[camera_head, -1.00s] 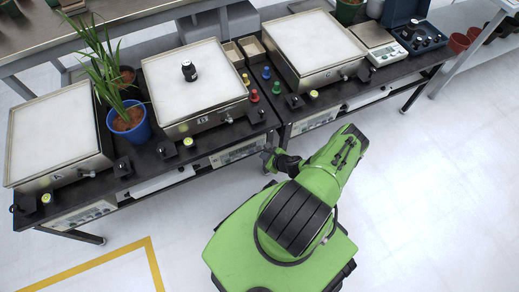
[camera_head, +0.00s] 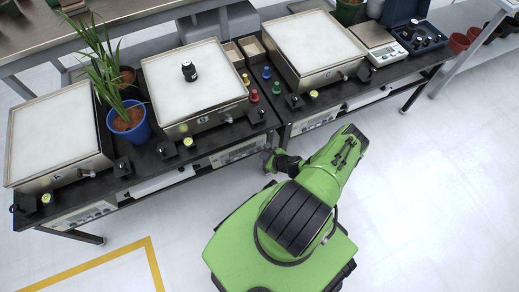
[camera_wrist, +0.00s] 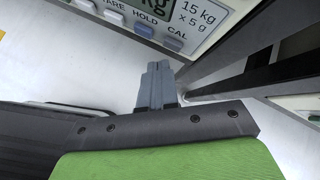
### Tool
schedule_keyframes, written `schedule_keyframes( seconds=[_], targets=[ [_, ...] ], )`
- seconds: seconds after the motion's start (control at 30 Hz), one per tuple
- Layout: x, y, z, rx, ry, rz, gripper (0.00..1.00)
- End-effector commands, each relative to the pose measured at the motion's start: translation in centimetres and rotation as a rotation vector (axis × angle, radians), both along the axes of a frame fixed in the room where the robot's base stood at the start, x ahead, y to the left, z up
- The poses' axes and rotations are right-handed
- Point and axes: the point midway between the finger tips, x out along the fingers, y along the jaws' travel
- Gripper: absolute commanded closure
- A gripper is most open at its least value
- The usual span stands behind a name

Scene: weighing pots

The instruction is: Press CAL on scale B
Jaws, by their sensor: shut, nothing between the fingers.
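Scale B has a white pan (camera_head: 205,95) and a front display panel (camera_head: 238,151) on the bench's front side. The CAL button (camera_wrist: 173,43) is the rightmost of those visible. My gripper (camera_wrist: 158,68) is shut and empty, its tips just below the CAL button in the picture; I see no contact. In the head view my gripper (camera_head: 270,158) is in front of the right end of scale B's panel.
A black weight (camera_head: 189,71) stands on scale B's pan. A potted plant (camera_head: 128,120) in a blue pot is to its left. Another large scale (camera_head: 312,45) is to the right. Dark bench legs are right of the gripper in the wrist view. The floor in front is open.

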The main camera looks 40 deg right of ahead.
Motion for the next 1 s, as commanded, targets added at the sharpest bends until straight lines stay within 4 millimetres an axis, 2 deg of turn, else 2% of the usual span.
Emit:
schedule_keyframes(
  seconds=[1.0],
  targets=[
    [0.83,-0.24,0.02,0.0,0.0,0.0,1.0]
  ],
)
